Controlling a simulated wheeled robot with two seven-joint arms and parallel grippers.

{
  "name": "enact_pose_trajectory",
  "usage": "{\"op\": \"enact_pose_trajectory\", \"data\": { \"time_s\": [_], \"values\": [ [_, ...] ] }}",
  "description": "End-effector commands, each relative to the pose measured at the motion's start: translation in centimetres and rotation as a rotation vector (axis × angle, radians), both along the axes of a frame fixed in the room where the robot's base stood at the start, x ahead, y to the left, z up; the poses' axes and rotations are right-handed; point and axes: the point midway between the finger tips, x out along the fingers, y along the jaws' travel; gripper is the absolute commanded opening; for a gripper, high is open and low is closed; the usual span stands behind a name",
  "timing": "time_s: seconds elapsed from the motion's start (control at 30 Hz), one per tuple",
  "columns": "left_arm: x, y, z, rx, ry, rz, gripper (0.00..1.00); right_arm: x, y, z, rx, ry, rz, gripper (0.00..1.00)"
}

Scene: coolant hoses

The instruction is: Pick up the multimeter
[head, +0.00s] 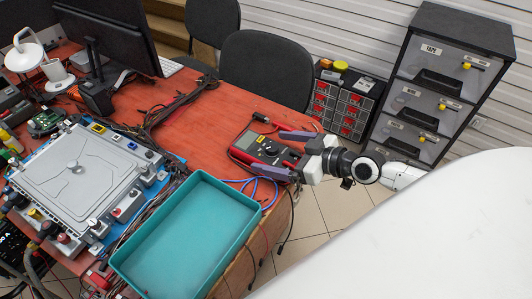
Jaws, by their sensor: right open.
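The multimeter (259,146), dark with red edges and a grey screen, lies on the red-brown table near its right edge. My right gripper (268,151) comes in from the right. It is open, with one purple-grey finger on the far side of the multimeter and the other on its near side. I cannot tell whether either finger touches it. The fingers hide part of the multimeter's sides. My left gripper is not in view.
A teal tray (186,285) stands just left of and nearer than the multimeter. Blue and black cables (252,190) lie between them. A grey cold-plate unit (75,168) is at the left, a monitor (112,38) behind. Bare tabletop (205,135) lies left of the multimeter.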

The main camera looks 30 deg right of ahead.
Motion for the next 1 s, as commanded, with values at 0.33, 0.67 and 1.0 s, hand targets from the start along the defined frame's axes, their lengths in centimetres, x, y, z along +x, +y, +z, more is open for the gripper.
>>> {"op": "enact_pose_trajectory", "data": {
  "time_s": [0.33,0.67,1.0],
  "values": [
    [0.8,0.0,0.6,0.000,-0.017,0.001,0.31,3.1,1.1,-1.4,0.000,-0.001,-0.001,0.94],
    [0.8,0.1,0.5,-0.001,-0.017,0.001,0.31,3.1,1.1,-1.5,0.000,0.000,-0.001,0.75],
    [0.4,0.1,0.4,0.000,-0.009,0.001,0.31,3.2,1.1,-1.3,0.000,-0.005,-0.001,0.35]
  ]
}}
